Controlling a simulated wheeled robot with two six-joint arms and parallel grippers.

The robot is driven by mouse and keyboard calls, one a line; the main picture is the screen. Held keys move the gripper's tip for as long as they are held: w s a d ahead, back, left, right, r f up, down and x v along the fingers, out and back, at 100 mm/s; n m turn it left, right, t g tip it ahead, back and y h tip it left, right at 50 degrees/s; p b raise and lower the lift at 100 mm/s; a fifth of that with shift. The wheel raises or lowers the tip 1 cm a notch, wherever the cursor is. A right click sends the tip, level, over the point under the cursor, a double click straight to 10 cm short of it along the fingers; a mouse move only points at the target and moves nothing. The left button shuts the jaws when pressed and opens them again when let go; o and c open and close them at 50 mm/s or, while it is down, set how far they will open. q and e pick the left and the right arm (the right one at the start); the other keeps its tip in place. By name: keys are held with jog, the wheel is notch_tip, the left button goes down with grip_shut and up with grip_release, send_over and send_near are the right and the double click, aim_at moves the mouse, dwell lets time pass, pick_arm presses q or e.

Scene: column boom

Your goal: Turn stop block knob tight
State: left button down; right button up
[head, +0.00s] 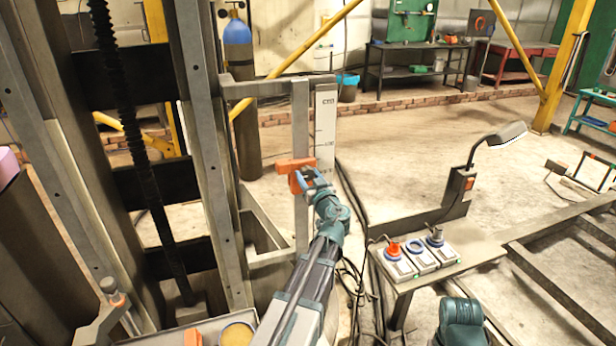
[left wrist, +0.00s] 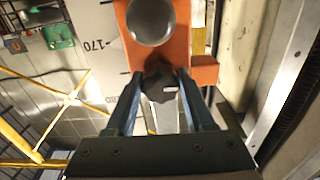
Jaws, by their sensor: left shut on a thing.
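The orange stop block (head: 292,168) sits on an upright grey bar beside a white scale plate in the head view. In the left wrist view the stop block (left wrist: 178,50) fills the top middle, with a round grey disc (left wrist: 150,20) on its face. The dark knob (left wrist: 160,86) is below that disc, between the fingers. My left gripper (head: 308,180) reaches the block from the front right. In the left wrist view my left gripper (left wrist: 158,78) is shut on the knob. The fingers hide part of the knob, and its tightness cannot be seen. My right gripper is out of view.
The scale plate (head: 326,128) stands just right of the block. A steel column frame (head: 205,150) rises on the left. A bench (head: 430,262) with several control boxes and a lamp (head: 500,136) stands to the right. Cables hang beside my left arm.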

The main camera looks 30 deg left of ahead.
pick_arm(q)
jog(key=shift+m, duration=0.3)
jog(key=m, duration=0.3)
jog(key=shift+m, duration=0.3)
jog(key=m, duration=0.4)
jog(key=shift+s+m, duration=0.1)
jog(key=shift+m, duration=0.2)
jog(key=m, duration=0.4)
jog(key=shift+r+m, duration=0.1)
jog(key=shift+m, duration=1.9)
jog(key=shift+c, duration=1.3)
grip_release()
jog(key=v, duration=1.3)
jog(key=shift+s+d, duration=0.25)
jog(key=shift+s, duration=0.05)
